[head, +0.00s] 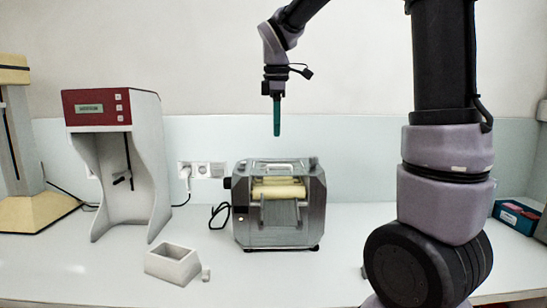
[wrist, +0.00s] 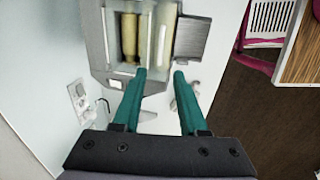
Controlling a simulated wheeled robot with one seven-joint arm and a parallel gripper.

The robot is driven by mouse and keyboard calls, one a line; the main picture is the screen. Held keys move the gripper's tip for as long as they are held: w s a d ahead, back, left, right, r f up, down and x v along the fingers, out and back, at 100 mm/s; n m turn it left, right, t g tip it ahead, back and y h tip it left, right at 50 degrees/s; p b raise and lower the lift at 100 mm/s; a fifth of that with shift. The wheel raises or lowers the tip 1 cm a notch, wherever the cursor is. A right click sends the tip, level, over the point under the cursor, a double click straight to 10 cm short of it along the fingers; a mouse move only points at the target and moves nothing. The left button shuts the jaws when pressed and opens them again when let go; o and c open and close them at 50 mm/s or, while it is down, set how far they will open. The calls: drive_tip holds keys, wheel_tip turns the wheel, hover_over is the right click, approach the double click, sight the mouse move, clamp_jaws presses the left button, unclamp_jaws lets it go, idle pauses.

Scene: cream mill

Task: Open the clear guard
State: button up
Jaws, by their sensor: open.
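The cream mill (head: 247,220), a grey metal machine with pale yellow rollers (head: 277,189), stands on the bench in the middle of the head view. Its clear guard (head: 285,170) appears to lie down over the rollers, with a light handle along its top; its transparent edges are hard to make out. The rollers (wrist: 130,37) also show at the top of the wrist view. My gripper (head: 277,133) hangs pointing down above the mill, apart from it. In the wrist view its two green fingers (wrist: 160,74) are spread and empty.
A red-and-white device (head: 150,150) stands left of the mill. A white open box (head: 172,264) and a small white block (head: 206,275) lie in front. A wall socket (head: 202,170) with a plugged cable is behind. A blue-and-red box (head: 517,215) sits far right.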

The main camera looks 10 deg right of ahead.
approach(276, 173)
drive_tip(key=f, duration=0.1)
drive_tip(key=w+f, duration=0.1)
drive_tip(key=f, duration=0.3)
drive_tip(key=shift+w+d, duration=0.2)
drive_tip(key=shift+w, duration=0.2)
drive_tip(key=shift+c, duration=0.4)
clamp_jaws()
idle(0.7)
